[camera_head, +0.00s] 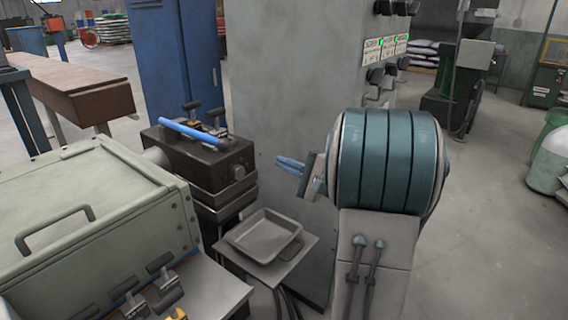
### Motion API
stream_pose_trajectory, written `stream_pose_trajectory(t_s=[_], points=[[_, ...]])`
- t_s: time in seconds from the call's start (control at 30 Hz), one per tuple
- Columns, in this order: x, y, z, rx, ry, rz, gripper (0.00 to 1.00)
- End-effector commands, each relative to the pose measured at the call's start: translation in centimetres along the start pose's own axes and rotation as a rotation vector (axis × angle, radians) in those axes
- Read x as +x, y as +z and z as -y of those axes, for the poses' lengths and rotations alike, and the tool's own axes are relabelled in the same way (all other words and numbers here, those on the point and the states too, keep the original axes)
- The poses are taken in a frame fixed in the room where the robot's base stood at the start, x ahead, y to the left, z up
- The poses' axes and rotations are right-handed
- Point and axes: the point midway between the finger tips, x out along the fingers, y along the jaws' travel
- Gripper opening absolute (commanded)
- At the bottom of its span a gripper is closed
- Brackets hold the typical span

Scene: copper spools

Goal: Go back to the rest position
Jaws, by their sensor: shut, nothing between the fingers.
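My gripper (277,161) shows near the middle of the view, pointing left. Its two light blue fingers lie close together, shut with nothing between them. It is in front of the grey cabinet (285,75), apart from the dark machine block to its left. It appears above and to the right of the empty grey tray. Part of the wrist behind the fingers is hidden by my arm.
A grey tray (242,240) sits on a small shelf (285,270). A dark block (210,165) carries a blue rod (190,130). A pale green machine cover (90,240) fills the lower left. Open floor (490,230) shows at right.

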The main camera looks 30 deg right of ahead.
Motion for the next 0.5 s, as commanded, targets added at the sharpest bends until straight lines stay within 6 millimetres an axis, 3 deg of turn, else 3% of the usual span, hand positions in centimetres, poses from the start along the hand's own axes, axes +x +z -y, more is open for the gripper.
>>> stream_pose_trajectory(t_s=[0.3, 0.37, 0.5], points=[[0.4, 0.8, 0.1, 0.000, 0.021, 0.015, 0.00], [0.8, 2.3, -0.1, 0.000, 0.061, 0.041, 0.00], [2.0, 8.2, -1.2, -0.015, 0.252, 0.144, 0.00]])
